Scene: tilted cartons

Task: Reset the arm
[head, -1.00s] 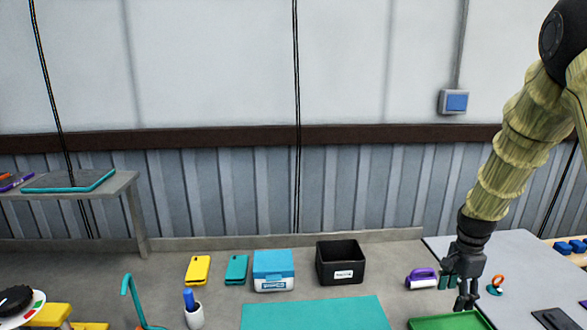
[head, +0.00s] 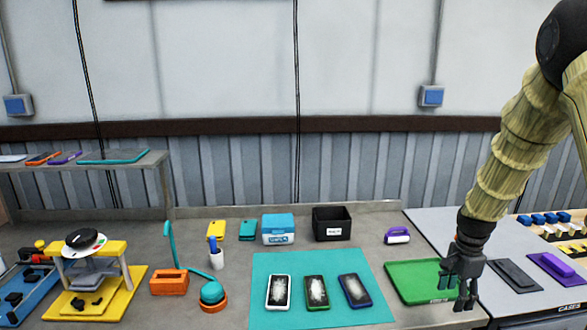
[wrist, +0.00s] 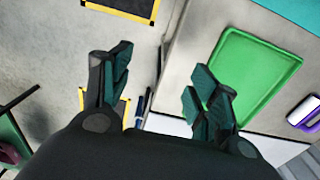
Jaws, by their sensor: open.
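My gripper (head: 466,284) hangs pointing down at the right of the head view, in front of the right part of the green tray (head: 408,279). Its fingers are apart with nothing between them. In the wrist view my gripper (wrist: 160,82) shows two spread dark teal fingers, with grey floor and the bench edge beyond them. The green tray (wrist: 252,85) lies to the right of the fingers there and looks empty.
A teal mat (head: 320,316) holds three phones, the middle one green-framed (head: 316,292). Behind stand a blue-white box (head: 278,229), a black bin (head: 332,223) and a purple-white tool (head: 397,235). A yellow press (head: 90,270) stands left. Phone cases (head: 515,275) lie right.

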